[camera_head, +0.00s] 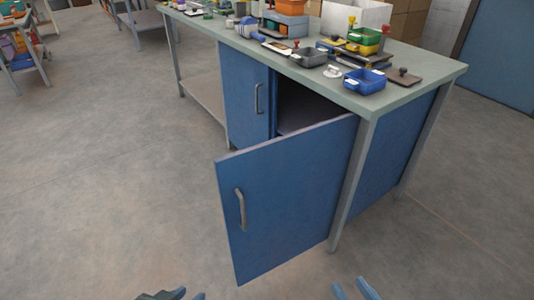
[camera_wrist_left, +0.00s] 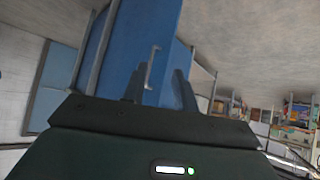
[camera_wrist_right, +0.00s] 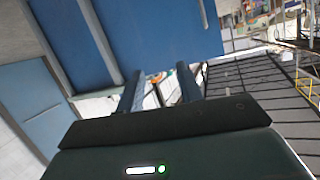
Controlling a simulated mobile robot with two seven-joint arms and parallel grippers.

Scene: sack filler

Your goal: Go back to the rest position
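My right gripper (camera_head: 354,290) shows at the bottom edge too, right of the left one. In the right wrist view its fingers (camera_wrist_right: 158,90) are apart and empty. Both grippers are in front of the blue cabinet door (camera_head: 287,200), which stands open under the workbench (camera_head: 420,80). Neither gripper visibly touches anything.
The open door with its grey handle (camera_head: 240,210) juts out toward me. A second blue door (camera_head: 246,95) beside it looks shut. The bench top carries blue, green and grey bins and stamps. The concrete floor (camera_head: 110,180) to the left is clear.

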